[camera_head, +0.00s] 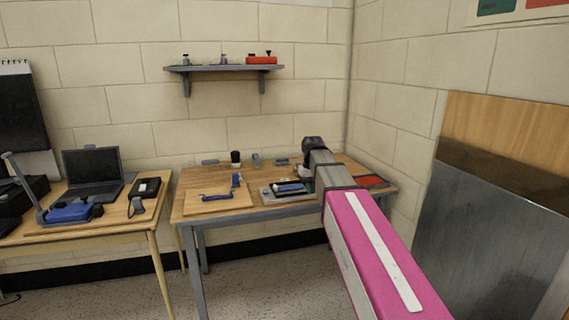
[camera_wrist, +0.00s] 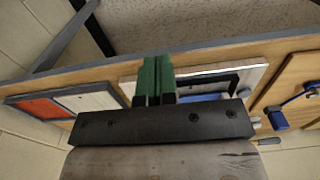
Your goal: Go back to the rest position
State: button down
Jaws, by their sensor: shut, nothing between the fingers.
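My gripper (camera_wrist: 155,64) has green fingers pressed together, with nothing between them. It hangs over the workbench (camera_head: 248,213) in front of a pale tray (camera_wrist: 247,78), which holds a dark-framed item with blue on it. The tray (camera_head: 268,196) also shows in the head view, just left of my arm's end. In that view my pink and grey arm reaches from the lower right to the bench, and the fingers are mostly hidden. I cannot tell how high they are above the bench.
A wooden board (camera_head: 190,203) with a blue tool (camera_head: 218,196) lies left of the tray. A red panel (camera_head: 371,181) lies to the right, near the wall. A second table (camera_head: 110,217) with a laptop (camera_head: 92,170) stands at left. A wall shelf (camera_head: 225,68) hangs above.

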jog(key=s+d+f+m, duration=0.1)
jog(key=s+d+f, duration=0.3)
jog(key=s+f, duration=0.6)
jog(key=s+d+f+m, duration=0.2)
jog(key=s+d+f, duration=0.2)
jog(key=s+f, duration=0.6)
notch_tip(320, 180, down, 7)
jog(key=shift+s+d+r, duration=0.15)
jog(key=shift+s+d, duration=0.1)
jog(key=shift+d, duration=0.1)
dwell(0.4)
